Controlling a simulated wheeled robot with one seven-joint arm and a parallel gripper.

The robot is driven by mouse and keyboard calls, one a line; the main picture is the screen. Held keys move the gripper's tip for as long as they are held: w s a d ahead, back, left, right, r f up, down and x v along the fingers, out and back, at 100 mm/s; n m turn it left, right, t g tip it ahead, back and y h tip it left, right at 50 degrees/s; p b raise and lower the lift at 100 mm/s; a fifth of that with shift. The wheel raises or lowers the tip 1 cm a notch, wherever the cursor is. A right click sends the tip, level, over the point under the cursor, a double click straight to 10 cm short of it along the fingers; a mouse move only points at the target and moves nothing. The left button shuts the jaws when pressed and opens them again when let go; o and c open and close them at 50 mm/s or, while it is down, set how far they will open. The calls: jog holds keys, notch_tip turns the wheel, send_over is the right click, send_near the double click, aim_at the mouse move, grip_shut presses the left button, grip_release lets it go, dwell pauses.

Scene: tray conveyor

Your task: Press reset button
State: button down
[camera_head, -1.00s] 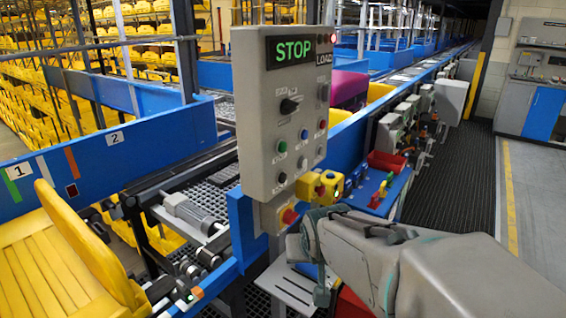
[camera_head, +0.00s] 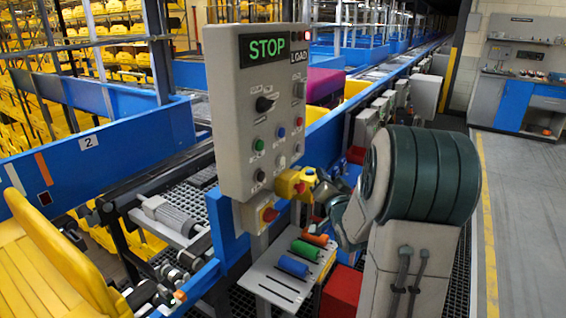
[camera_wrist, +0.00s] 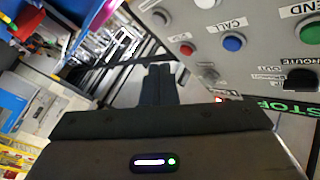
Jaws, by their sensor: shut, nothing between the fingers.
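The grey control panel (camera_head: 262,110) stands upright in the middle of the head view, with a green STOP display, a selector knob and several round buttons. The wrist view shows the panel (camera_wrist: 262,60) turned, with a blue button (camera_wrist: 234,41) labelled CALL, a green button (camera_wrist: 312,32) and a red button (camera_wrist: 186,49). I cannot read which button is reset. My gripper (camera_wrist: 158,72) is shut and empty. In the wrist view its fingers show beside the panel's edge, apart from the buttons. In the head view my arm hides most of it.
The blue-sided conveyor (camera_head: 130,148) runs behind. Open floor (camera_head: 530,220) lies at the right.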

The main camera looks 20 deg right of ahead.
aim_at(282, 161)
jog(key=shift+w+a, duration=0.1)
dwell(0.3)
jog(key=w+a, duration=0.5)
jog(key=w, duration=0.1)
jog(key=shift+w+a, duration=0.15)
jog(key=shift+w, duration=0.25)
jog(key=shift+w+a+b, duration=0.1)
jog(key=shift+w+b, duration=0.05)
jog(key=shift+b, duration=0.15)
dwell(1.7)
jog(key=shift+w+a, duration=0.15)
